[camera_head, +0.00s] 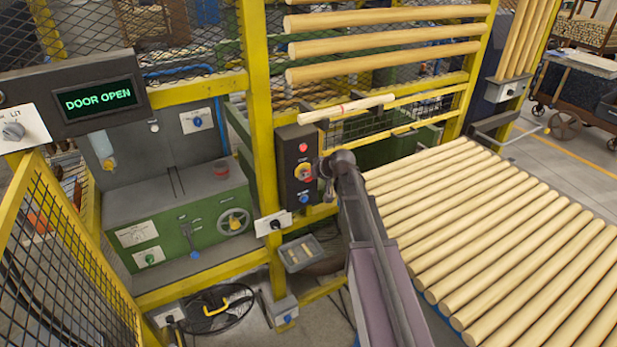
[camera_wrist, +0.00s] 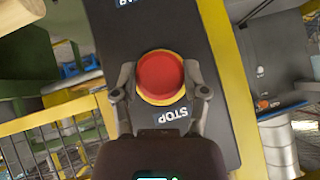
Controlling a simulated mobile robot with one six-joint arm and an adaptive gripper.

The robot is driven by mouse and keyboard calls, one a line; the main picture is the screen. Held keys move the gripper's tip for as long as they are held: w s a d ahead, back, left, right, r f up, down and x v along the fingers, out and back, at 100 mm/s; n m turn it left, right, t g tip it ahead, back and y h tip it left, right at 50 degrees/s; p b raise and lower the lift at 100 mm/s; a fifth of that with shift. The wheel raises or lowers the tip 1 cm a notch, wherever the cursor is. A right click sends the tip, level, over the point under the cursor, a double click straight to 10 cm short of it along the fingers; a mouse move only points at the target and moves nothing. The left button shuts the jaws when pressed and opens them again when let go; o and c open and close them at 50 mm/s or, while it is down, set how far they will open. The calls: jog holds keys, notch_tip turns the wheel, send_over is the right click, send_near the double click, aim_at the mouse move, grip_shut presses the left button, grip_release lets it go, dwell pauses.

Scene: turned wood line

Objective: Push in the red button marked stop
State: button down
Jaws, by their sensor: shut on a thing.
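The red stop button (camera_wrist: 160,75) has a yellow collar and sits on a dark control box, with a STOP label (camera_wrist: 173,115) beside it in the wrist view. In the head view, the button (camera_head: 301,172) is on the box (camera_head: 291,150) fixed to the yellow post, partly beside my gripper (camera_head: 325,170). In the wrist view, my gripper's (camera_wrist: 160,80) two fingers lie on either side of the button, shut on it. How far in the button sits cannot be told.
A slope of wooden rods (camera_head: 490,220) lies right of my arm. A yellow mesh guard (camera_head: 60,260) stands left. A display (camera_head: 98,98) reads DOOR OPEN.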

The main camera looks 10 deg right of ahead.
jog(key=shift+w+a, duration=0.3)
jog(key=shift+w, duration=0.6)
jog(key=shift+c, duration=0.6)
grip_release()
jog(key=shift+w, duration=0.1)
